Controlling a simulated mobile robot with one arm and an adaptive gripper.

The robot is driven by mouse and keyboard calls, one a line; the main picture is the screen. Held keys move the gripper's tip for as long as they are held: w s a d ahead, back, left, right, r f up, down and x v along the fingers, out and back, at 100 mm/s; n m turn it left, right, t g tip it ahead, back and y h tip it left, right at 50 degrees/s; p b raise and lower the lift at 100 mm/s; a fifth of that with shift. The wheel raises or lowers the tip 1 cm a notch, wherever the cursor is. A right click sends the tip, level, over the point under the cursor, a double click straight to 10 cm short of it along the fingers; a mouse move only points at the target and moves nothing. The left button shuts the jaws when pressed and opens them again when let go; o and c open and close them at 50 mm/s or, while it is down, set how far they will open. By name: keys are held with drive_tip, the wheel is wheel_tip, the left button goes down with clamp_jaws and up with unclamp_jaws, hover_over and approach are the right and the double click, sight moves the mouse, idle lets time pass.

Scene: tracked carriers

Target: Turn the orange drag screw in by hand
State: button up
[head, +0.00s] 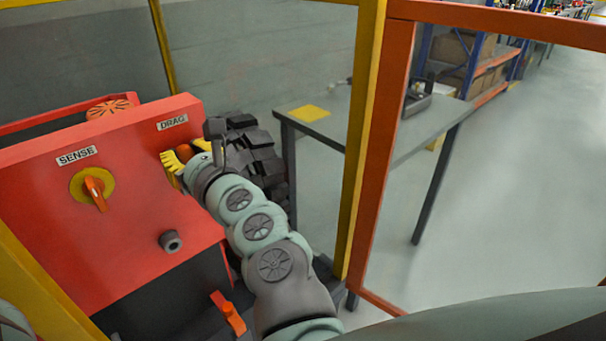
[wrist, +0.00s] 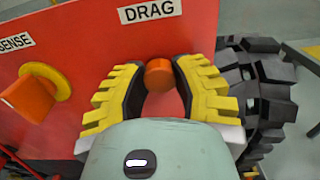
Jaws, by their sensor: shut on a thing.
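The orange drag screw (wrist: 159,73) sticks out of the red panel under the DRAG label (wrist: 150,10) in the wrist view. My gripper (wrist: 160,70) has its yellow-padded fingers on either side of the screw's head, shut on it. In the head view, my gripper (head: 183,155) reaches the panel just below the DRAG label, and the arm hides most of the screw. How far the screw is turned in cannot be told.
An orange SENSE knob (head: 95,190) on a yellow disc sits left on the red panel (head: 130,235). A dark stub (head: 171,241) and an orange lever (head: 229,313) are lower down. Black track (head: 262,160) lies close right of my gripper. Yellow and orange posts (head: 360,140) stand right.

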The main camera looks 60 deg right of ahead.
drive_tip(key=shift+c, duration=1.2)
drive_tip(key=shift+a+r+m+p, duration=0.1)
drive_tip(key=shift+r+m+p, duration=0.25)
drive_tip(key=shift+m+p, duration=0.6)
drive_tip(key=m+p, duration=0.3)
drive_tip(key=shift+w+r+m+p, duration=0.1)
drive_tip(key=shift+m+p, duration=0.2)
drive_tip(key=shift+m, duration=0.05)
drive_tip(key=m+p, duration=0.2)
drive_tip(key=m, duration=0.1)
drive_tip(key=shift+f+m, duration=0.45)
drive_tip(key=shift+m, duration=0.05)
drive_tip(key=shift+r, duration=0.1)
